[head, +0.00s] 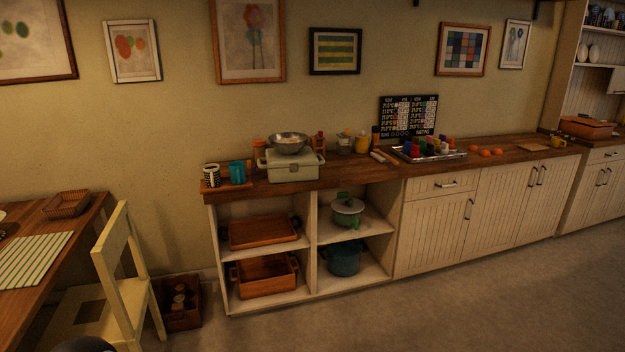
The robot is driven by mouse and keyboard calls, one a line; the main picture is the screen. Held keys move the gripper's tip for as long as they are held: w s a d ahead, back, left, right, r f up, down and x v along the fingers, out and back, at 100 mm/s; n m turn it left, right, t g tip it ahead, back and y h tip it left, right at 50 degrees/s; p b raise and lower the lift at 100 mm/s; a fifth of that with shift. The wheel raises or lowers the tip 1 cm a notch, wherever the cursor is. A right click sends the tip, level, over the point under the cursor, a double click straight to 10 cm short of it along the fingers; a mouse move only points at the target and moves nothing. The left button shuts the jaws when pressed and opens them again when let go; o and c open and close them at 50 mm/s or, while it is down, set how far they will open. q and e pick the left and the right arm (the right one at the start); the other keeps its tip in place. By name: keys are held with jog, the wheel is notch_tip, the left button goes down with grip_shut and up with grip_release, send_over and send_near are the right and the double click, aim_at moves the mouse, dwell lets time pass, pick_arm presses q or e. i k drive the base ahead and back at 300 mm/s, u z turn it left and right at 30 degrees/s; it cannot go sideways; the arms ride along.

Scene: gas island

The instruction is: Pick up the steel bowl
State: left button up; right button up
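The steel bowl (289,141) is a shiny grey round bowl on the wooden counter along the wall. It sits upright on top of a pale green box-like piece (292,170), which may be a kitchen scale. Something pale shows inside the bowl, too small to make out. Neither of my grippers shows in the head view, and the bowl stands well away from me across the floor.
A striped cup (211,176) and a teal mug (237,173) stand left of the bowl. A tray of coloured items (430,155) lies to its right. A pale chair (118,270) and table (75,222) stand at left. The floor (440,310) in front is clear.

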aim_at(289, 145)
jog(key=u, duration=0.2)
jog(key=i, duration=1.4)
jog(key=u, duration=0.5)
jog(key=i, duration=1.25)
jog(key=u, duration=0.25)
